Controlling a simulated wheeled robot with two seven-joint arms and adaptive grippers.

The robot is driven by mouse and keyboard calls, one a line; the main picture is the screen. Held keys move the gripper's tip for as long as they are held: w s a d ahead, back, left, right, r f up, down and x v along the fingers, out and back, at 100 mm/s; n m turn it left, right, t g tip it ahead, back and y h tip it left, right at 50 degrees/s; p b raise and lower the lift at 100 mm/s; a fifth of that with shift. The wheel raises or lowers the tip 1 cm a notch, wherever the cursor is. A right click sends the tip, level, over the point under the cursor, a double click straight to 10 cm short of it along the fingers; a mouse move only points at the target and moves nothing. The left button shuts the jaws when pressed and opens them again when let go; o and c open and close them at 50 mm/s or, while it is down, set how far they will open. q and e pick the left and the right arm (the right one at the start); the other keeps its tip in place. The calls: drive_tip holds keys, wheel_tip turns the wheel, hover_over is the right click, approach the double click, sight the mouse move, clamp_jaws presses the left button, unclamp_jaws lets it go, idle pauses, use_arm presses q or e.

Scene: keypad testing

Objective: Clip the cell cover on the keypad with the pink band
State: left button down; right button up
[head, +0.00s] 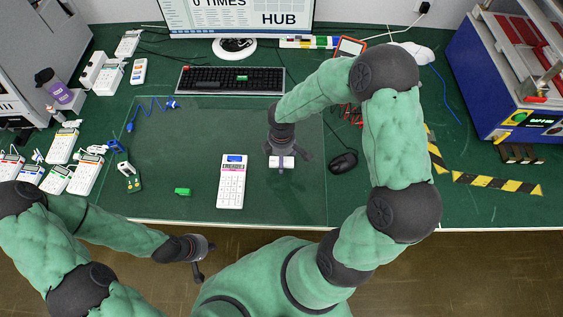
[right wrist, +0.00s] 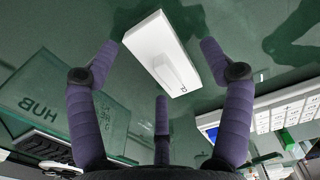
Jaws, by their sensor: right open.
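A white keypad (head: 231,185) with a blue screen lies on the mat, screen end away from me. Its lower end looks faintly pinkish, but a band is too small to make out for sure. A small white piece, probably the cell cover (head: 283,163), lies to the right of the keypad, below my right gripper (head: 282,156). In the right wrist view the white piece (right wrist: 158,50) sits between the spread fingers, with visible gaps to them. My right gripper is open and empty. My left gripper (head: 205,262) is empty, its fingers apart, off the table's front edge.
Several other keypads (head: 60,146) stand at the left. A small green block (head: 182,191) lies left of the keypad. A black mouse (head: 343,162) lies right of my right gripper. A keyboard (head: 231,80) and monitor (head: 238,17) are behind. The mat (head: 190,140) is mostly clear.

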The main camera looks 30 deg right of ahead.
drive_tip(key=shift+r, duration=0.1)
drive_tip(key=c, duration=0.9)
drive_tip(key=shift+o, duration=0.2)
drive_tip(key=shift+r, duration=0.1)
